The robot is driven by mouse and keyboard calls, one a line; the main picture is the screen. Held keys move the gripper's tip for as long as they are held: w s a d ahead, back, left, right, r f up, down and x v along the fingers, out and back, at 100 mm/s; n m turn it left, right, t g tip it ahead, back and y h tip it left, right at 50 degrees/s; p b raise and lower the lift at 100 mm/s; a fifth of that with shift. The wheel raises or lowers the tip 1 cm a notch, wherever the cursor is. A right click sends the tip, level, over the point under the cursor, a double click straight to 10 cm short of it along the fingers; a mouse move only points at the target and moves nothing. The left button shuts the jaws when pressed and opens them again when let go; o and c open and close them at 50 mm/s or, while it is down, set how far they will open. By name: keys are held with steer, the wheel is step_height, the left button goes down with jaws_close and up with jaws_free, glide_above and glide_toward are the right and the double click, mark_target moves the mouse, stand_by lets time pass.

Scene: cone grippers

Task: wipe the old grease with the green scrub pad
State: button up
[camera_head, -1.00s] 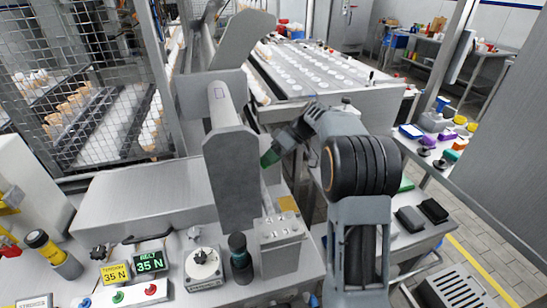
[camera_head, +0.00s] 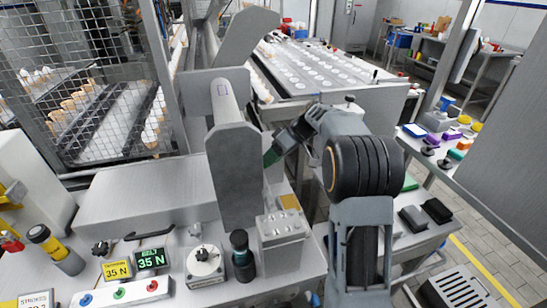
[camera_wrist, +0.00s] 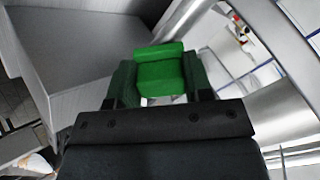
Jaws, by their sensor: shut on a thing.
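My gripper (camera_wrist: 160,88) is shut on the green scrub pad (camera_wrist: 161,72), which sits between its two fingers in the wrist view. In the head view the green pad (camera_head: 270,157) shows as a small dark green patch at the gripper's end, just right of the grey upright housing (camera_head: 235,175). Most of the gripper there is hidden by my arm and that housing. The old grease cannot be made out in either view. I cannot tell whether the pad touches a surface.
A metal block with knobs (camera_head: 281,232) and a dark cylinder (camera_head: 242,256) stand on the bench below the housing. A side table (camera_head: 408,240) with black blocks is at right. A wire mesh guard (camera_head: 75,70) stands at the back left.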

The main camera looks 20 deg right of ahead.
steer(key=shift+a+f+b, duration=0.4)
steer(key=shift+w+r+p, duration=0.2)
steer(key=shift+w+p, duration=0.3)
steer(key=shift+p, duration=0.05)
steer(key=shift+w+p, duration=0.55)
steer(key=shift+w, duration=0.2)
steer(key=shift+w+f+b, duration=0.1)
steer(key=shift+f+b, duration=0.35)
steer(key=shift+b, duration=0.25)
steer(key=shift+s+a+b, duration=0.1)
steer(key=shift+s+b, duration=0.85)
steer(key=shift+s, duration=0.45)
